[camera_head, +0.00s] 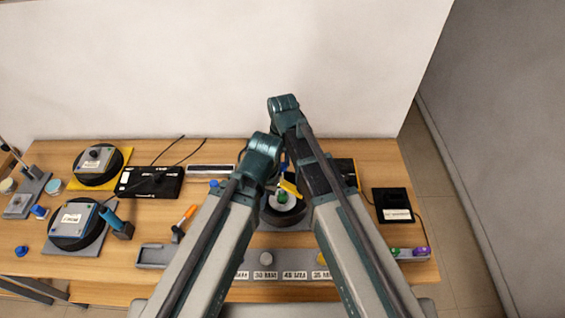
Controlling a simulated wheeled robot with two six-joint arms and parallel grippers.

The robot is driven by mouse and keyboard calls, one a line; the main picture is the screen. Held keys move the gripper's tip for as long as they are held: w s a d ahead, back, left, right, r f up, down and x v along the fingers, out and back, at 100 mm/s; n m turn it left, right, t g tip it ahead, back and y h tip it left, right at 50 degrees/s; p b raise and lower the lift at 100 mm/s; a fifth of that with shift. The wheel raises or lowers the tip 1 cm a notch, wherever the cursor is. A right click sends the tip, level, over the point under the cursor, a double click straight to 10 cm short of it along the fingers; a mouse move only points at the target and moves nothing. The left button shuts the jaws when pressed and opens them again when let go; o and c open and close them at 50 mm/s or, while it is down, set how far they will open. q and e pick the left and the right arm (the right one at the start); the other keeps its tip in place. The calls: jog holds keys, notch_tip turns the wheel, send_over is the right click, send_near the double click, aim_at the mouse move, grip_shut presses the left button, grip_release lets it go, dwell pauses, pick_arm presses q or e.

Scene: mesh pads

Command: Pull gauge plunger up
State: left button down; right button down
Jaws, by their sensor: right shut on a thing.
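The gauge (268,212) is a black round ring with a pale disc and a green centre, on a grey base at mid table. It is partly hidden by my arms. My right gripper (287,181) is low over it, mostly covered by my arm links, and is shut on the gauge plunger. The contact is too small and covered to see clearly. A yellow piece (290,188) shows beside the green centre. My left arm comes up from the bottom to its elbow near the gauge. Its gripper is hidden.
Two black discs with grey labelled blocks (96,158) (73,219) stand at the left. A black pad (393,205) is at the right. A white wall stands behind.

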jog(key=shift+r, duration=0.5)
jog(key=shift+w+f, duration=0.1)
jog(key=shift+f, duration=0.05)
pick_arm(q)
jog(key=shift+r, duration=0.4)
pick_arm(e)
jog(key=c, duration=0.5)
grip_release()
pick_arm(q)
jog(key=shift+r, duration=0.15)
pick_arm(e)
jog(key=shift+r, duration=0.2)
pick_arm(q)
notch_tip(320, 180, up, 12)
jog(key=p, duration=1.2)
pick_arm(e)
notch_tip(320, 180, up, 12)
jog(key=shift+f, duration=0.15)
jog(key=shift+d, duration=0.1)
